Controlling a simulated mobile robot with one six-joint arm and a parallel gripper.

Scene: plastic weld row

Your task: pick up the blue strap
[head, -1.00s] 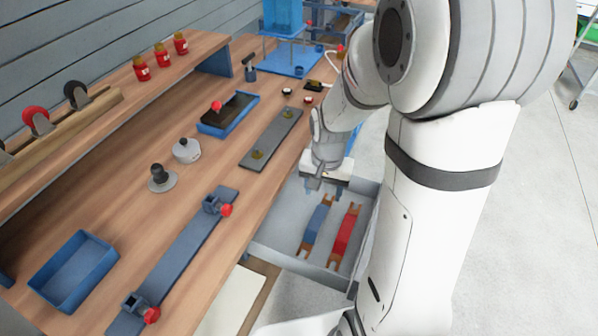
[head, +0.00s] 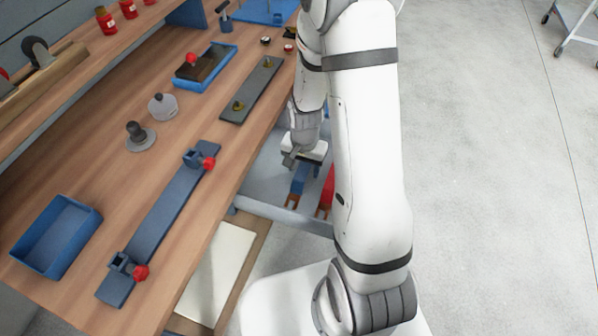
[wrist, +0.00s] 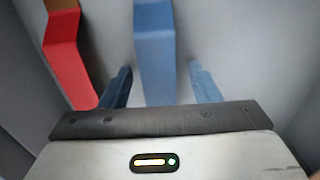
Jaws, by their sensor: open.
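The blue strap (head: 299,180) lies in the open grey drawer (head: 262,205) below the bench, with a brown end toward the front. In the wrist view the blue strap (wrist: 154,50) runs between the two fingers of my gripper (wrist: 162,85), which are open on either side of it with gaps. My gripper (head: 296,160) is over the drawer in the head view and hides the strap's far part. I cannot tell the exact height of the fingers over the strap.
A red strap (wrist: 66,60) lies beside the blue one, left of it in the wrist view. The drawer walls are close around. On the bench are a blue tray (head: 57,237), a long blue bar with red-knobbed clamps (head: 160,222) and a grey plate (head: 252,90).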

